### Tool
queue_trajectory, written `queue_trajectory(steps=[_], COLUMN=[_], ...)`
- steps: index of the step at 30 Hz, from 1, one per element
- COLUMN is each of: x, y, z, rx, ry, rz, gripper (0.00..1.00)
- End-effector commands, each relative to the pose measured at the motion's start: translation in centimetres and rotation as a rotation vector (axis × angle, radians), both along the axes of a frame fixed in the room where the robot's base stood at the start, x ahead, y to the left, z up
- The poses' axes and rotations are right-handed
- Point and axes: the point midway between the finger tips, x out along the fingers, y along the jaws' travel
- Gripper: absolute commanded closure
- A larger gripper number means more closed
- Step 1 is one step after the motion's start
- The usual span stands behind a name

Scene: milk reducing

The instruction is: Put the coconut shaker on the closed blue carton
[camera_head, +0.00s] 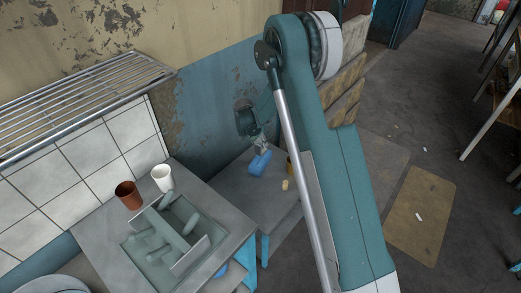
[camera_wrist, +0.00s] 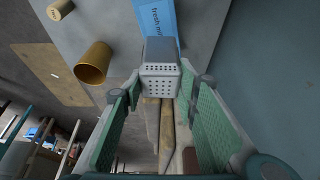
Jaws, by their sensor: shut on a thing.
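A grey shaker (camera_wrist: 160,78) with a dotted, perforated end sits between the green fingers of my gripper (camera_wrist: 162,86) in the wrist view. My gripper is shut on it. A blue carton (camera_wrist: 157,18) with "fresh milk" lettering is just beyond the shaker, which overlaps part of it in the picture. I cannot tell whether they touch. In the head view, my gripper (camera_head: 261,143) is just above the blue carton (camera_head: 260,163) on the grey table. The shaker is too small to make out clearly there.
A tan cup (camera_wrist: 94,63) and a cork-like cylinder (camera_wrist: 60,9) stand near the carton; the cylinder also shows in the head view (camera_head: 285,185).

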Motion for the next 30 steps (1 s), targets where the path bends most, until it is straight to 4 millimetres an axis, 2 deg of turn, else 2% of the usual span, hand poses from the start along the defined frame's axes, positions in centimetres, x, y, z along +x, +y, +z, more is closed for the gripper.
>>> queue_trajectory(steps=[3,14,24,30], x=[0.0,0.0,0.0,0.0], y=[0.0,0.0,0.0,0.0], z=[-0.6,-0.8,-4.0,-4.3], rx=[0.000,0.000,0.000,0.000], ry=[0.000,0.000,0.000,0.000], rz=[0.000,0.000,0.000,0.000], gripper=[0.83,0.83,0.83,0.83])
